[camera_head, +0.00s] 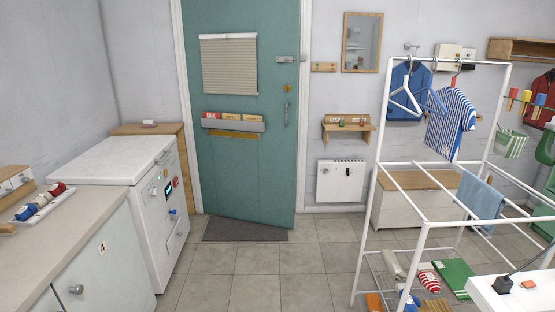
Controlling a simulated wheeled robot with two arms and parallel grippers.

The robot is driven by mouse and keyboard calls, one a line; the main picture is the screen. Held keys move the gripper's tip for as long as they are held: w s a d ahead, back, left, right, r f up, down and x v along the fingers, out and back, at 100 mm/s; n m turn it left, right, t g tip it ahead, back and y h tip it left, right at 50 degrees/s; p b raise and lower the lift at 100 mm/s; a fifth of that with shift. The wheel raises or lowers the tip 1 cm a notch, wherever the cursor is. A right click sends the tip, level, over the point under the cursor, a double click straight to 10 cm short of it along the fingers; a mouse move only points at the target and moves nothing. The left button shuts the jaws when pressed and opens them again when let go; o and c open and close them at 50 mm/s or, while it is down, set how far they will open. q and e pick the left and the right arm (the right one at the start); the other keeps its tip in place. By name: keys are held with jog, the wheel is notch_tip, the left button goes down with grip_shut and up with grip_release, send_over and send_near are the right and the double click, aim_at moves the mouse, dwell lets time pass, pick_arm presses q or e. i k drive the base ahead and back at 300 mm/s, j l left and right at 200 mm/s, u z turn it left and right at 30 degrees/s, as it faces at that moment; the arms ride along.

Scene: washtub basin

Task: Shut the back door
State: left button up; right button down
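The teal back door (245,165) stands in the white frame (303,110) in the back wall. Its lower right corner reaches out over the floor in front of the frame, so it looks slightly ajar, hinged at the left. A metal handle (286,114) and a latch (286,58) sit near its right edge. The door carries a blind (229,64) and a grey rack with red and yellow packets (233,123). Neither of my grippers is in view.
A dark mat (246,229) lies at the door's foot. A white chest appliance (113,163) and a counter (60,245) stand at the left. A white drying rack (365,215) with clothes stands at the right. The tiled floor (255,280) between them is clear.

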aim_at(245, 179)
jog(key=i+u, duration=0.15)
jog(key=i, duration=0.5)
jog(key=i+u, duration=0.1)
jog(key=i, duration=0.5)
jog(key=i+l+u, duration=0.15)
jog(key=i, duration=0.45)
jog(key=i+l+u, duration=0.15)
jog(key=i, duration=0.5)
